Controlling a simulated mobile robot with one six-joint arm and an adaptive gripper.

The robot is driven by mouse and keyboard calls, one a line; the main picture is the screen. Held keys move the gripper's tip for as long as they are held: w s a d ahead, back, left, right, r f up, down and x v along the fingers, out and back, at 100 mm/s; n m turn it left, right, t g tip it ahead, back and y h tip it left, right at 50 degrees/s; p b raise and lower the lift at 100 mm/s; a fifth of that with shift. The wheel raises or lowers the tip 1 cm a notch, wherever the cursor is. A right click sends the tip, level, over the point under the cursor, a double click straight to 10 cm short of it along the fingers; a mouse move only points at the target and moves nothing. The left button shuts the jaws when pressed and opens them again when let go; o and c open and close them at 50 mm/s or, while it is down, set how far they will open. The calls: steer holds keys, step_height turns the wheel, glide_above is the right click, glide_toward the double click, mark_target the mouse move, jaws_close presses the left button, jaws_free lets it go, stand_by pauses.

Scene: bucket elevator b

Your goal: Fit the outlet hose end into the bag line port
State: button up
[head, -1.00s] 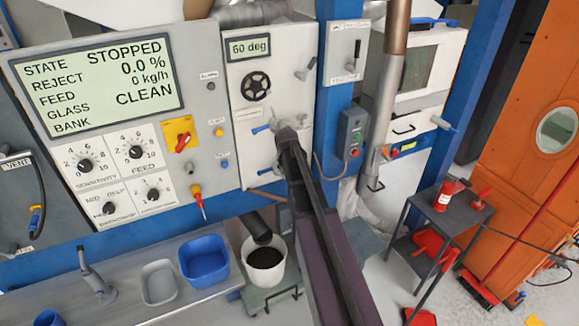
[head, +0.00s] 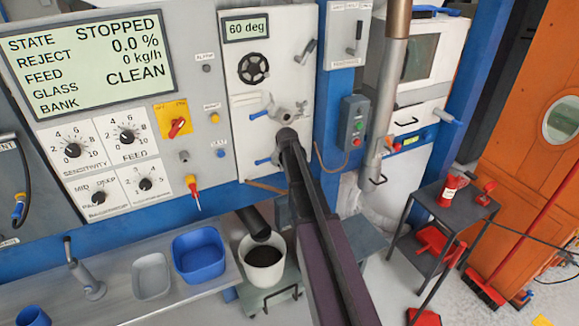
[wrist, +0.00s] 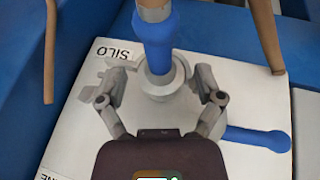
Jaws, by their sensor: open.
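My gripper (wrist: 160,82) is open in the wrist view, its two fingers spread either side of a grey round collar. A blue sleeve (wrist: 153,42) with a tan hose top (wrist: 154,10) stands at this collar, beside the SILO label (wrist: 112,52). The sleeve looks seated there, and no finger clearly touches it. A second label at the lower left edge is cut off. A port for the bag line cannot be made out. In the head view my gripper (head: 280,112) is at the white panel (head: 240,90), hiding part of its lower half.
A blue-handled lever (wrist: 258,138) sticks out right of my gripper. Below the panel are a white bucket (head: 249,275) of dark material and a blue tub (head: 200,258). A grey trolley (head: 447,212) stands to the right. A control box (head: 354,127) is beside the panel.

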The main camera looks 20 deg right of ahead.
steer(key=shift+b+x, duration=0.65)
steer(key=shift+x, duration=0.35)
jaws_close()
